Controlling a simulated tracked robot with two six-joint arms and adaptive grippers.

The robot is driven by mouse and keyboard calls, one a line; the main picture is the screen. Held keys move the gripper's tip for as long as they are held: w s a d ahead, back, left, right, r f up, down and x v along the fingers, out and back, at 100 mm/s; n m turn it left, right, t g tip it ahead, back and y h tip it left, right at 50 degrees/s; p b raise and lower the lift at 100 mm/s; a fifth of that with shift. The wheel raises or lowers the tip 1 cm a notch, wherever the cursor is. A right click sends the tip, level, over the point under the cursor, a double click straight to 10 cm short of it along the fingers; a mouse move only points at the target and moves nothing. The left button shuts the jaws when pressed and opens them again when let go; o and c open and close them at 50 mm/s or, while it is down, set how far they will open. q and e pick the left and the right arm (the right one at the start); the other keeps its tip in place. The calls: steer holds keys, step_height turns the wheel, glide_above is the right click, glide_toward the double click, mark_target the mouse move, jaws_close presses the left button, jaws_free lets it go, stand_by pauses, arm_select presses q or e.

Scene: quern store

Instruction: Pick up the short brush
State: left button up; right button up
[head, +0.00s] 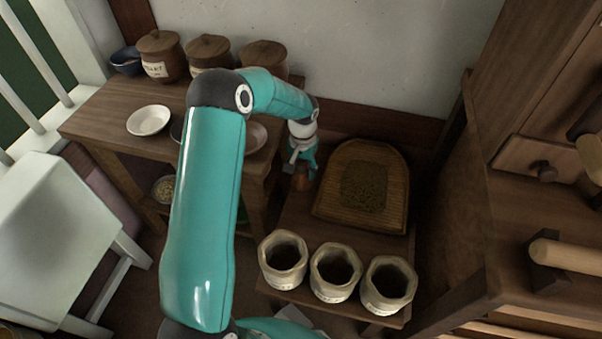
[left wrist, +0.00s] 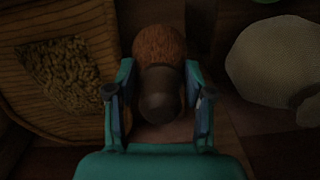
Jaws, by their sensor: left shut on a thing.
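The short brush (left wrist: 160,95) has brown bristles and a dark rounded handle. In the left wrist view it sits between the two fingers of my left gripper (left wrist: 160,98), which is shut on it. In the head view my left gripper (head: 303,163) points down beside the grain tray, with the small brown brush (head: 301,183) just below it. The fingers hide part of the brush there. I cannot tell whether the brush touches the surface beneath. My right gripper is not in view.
A wooden tray with grain (head: 325,205) lies right of the gripper. Three open pale sacks (head: 283,262) stand in front. A table (head: 95,118) with lidded jars (head: 160,58) and a white dish (head: 149,120) is at left, a wooden cabinet (head: 455,200) at right.

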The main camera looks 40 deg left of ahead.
arm_select(q)
steer(key=shift+w+d+r+p, duration=0.15)
steer(key=shift+d+r, duration=0.15)
steer(key=shift+r, duration=0.35)
steer(key=shift+w+d+r+p, duration=0.15)
steer(key=shift+d+r, duration=0.1)
steer(key=shift+r, duration=0.35)
steer(key=w+d+p, duration=0.1)
steer(key=w+d, duration=0.2)
steer(key=d, duration=0.4)
steer(key=w+d+p, duration=0.1)
steer(key=w+d, duration=0.3)
steer(key=d, duration=0.4)
steer(key=shift+f, duration=0.15)
steer(key=shift+w+d, duration=0.1)
steer(key=o, duration=0.5)
jaws_close()
